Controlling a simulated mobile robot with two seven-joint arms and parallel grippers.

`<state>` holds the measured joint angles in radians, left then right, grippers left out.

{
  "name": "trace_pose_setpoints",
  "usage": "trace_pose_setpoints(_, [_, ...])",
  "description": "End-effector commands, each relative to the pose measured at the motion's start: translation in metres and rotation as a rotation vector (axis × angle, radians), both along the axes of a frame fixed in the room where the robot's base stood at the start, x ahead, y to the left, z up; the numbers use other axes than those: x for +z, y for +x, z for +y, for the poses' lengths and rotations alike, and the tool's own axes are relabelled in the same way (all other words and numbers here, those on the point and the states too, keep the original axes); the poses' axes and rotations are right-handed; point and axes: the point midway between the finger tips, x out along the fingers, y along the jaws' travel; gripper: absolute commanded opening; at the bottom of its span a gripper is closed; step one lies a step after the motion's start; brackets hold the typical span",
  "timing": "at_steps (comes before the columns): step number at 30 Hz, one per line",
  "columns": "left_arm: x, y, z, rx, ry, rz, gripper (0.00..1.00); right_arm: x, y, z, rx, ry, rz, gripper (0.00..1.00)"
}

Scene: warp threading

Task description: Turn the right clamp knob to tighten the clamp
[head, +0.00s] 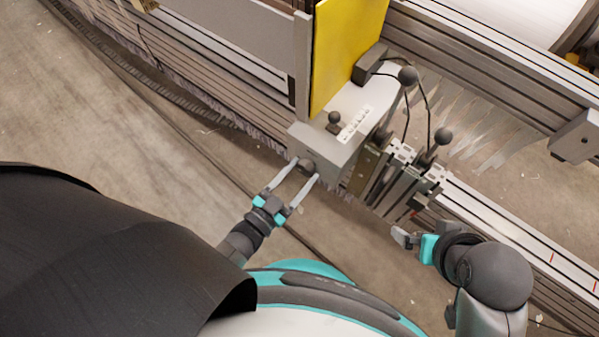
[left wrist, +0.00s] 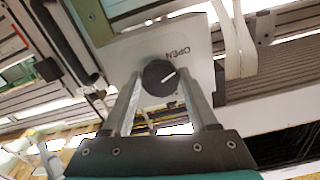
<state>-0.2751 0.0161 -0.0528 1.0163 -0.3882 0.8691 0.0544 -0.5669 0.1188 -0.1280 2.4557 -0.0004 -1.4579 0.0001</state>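A dark round clamp knob (head: 306,165) sits on the front end face of a grey box (head: 322,147). In the left wrist view the knob (left wrist: 159,77) has a white pointer line slanting up to the right, beside upside-down "OPEN" lettering. My left gripper (head: 307,169) is open, with its two long fingers on either side of the knob. In the left wrist view the fingertips (left wrist: 160,80) lie close to the knob's edges; I cannot tell whether they touch. My right gripper (head: 404,238) is at the lower right, away from the knob, seen edge-on.
A yellow panel (head: 345,50) stands behind the box. Ball-topped levers (head: 407,75) and a stack of metal clamp parts (head: 405,180) are to its right. Long metal rails (head: 480,55) cross the scene. The floor (head: 110,125) at the left is mostly clear.

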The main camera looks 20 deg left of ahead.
Motion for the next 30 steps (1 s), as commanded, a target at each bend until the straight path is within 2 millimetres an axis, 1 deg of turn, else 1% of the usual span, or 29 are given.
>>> trace_pose_setpoints(1, [-0.0002,-0.0003,0.0001,0.0,0.0,0.0,0.52,-0.0001,0.0001,-0.0001,0.0,0.0,0.0,1.0])
trace_pose_setpoints(2, [-0.0002,-0.0003,0.0001,0.0,0.0,0.001,0.49,-0.0001,0.0001,-0.0001,0.0,0.0,0.0,1.0])
trace_pose_setpoints(12, [-0.0004,-0.0006,0.0002,-0.001,0.0,0.001,0.1,-0.0003,0.0,0.0,0.0,0.0,0.0,1.0])
trace_pose_setpoints(15, [-0.0005,-0.0007,0.0002,-0.001,0.0,0.001,0.01,-0.0003,0.0,0.0,0.0,0.0,0.0,1.0])
trace_pose_setpoints(23, [-0.0007,-0.0008,0.0003,-0.001,0.029,-0.009,0.01,-0.0006,-0.0001,0.0001,0.0,0.0,0.001,1.0])
trace_pose_setpoints(30, [-0.0007,-0.0008,0.0009,-0.001,0.146,-0.052,0.01,0.0002,0.0,0.0002,0.0,0.001,-0.001,1.0])
